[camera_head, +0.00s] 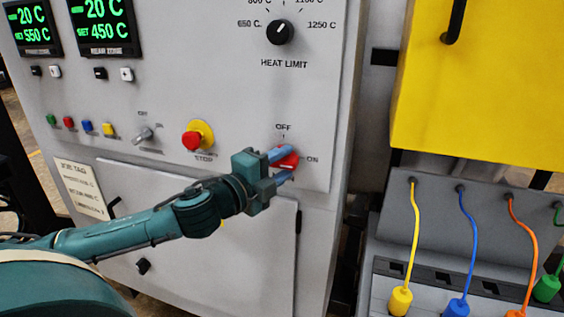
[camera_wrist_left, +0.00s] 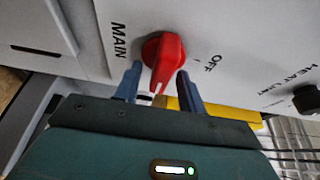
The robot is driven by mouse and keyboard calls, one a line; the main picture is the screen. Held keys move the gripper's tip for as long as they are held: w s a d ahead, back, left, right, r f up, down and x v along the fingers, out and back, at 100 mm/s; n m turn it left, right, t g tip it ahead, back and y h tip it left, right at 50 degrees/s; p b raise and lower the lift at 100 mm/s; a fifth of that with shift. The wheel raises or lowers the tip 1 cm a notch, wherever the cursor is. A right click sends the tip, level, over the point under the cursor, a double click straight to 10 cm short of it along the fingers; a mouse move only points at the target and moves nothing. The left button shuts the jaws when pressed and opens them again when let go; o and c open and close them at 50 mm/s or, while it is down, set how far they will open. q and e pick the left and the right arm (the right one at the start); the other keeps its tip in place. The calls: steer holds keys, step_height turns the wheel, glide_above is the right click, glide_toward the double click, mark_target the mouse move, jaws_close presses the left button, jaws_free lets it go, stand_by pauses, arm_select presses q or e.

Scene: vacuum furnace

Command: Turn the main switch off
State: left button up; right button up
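The red main switch (camera_head: 289,163) is on the front of the grey cabinet, with OFF printed above it and ON to its right. In the left wrist view the red switch (camera_wrist_left: 162,58) has its handle pointing down between my fingers, away from the OFF mark; this matches the ON side. My left gripper (camera_head: 283,166) is at the switch, its two blue fingers one above the other. In the left wrist view the gripper (camera_wrist_left: 158,86) is open, with a finger on each side of the handle and gaps visible. My right gripper is not in view.
A red stop button (camera_head: 192,140) on a yellow collar and a small grey selector (camera_head: 142,134) sit left of the switch. The heat limit knob (camera_head: 279,32) is above. A yellow box (camera_head: 480,90) and a panel with coloured cables (camera_head: 466,235) stand to the right.

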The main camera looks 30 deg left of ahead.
arm_select(q)
steer(key=shift+w+d, duration=0.1)
steer(key=shift+w, duration=0.05)
steer(key=shift+c, duration=0.2)
jaws_close()
